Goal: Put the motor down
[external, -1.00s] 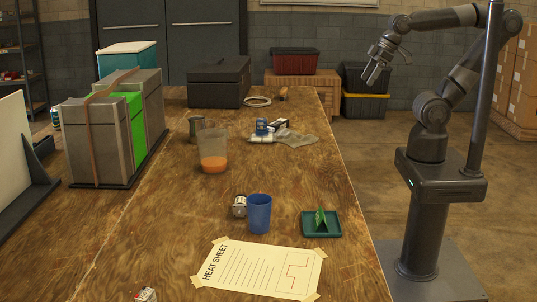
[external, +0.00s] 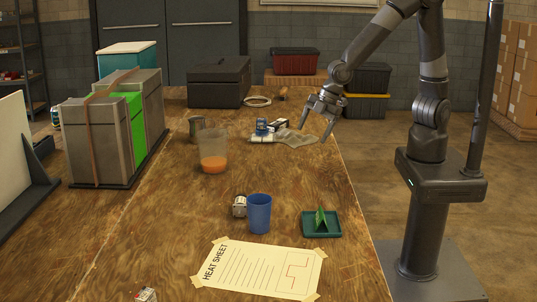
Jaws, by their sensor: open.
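A small silver block-like part (external: 239,206), which looks like a motor, rests on the wooden table beside a blue cup (external: 259,214). Another small part (external: 146,295), pale with red and dark marks, lies at the near edge of the picture; I cannot tell if it is a motor. My gripper (external: 314,134) is open with its fingers pointing down. It appears empty, over the table's right side by a grey cloth (external: 296,140). A blue item (external: 262,127) and a black-and-white item (external: 280,125) sit at the cloth's left; their kind is unclear.
A plastic beaker with orange liquid (external: 213,152) and a metal cup (external: 196,128) stand mid-table. A green tray (external: 321,224) lies near the right edge. The heat sheet (external: 262,270) is taped in front. A black case (external: 219,83) stands at the back.

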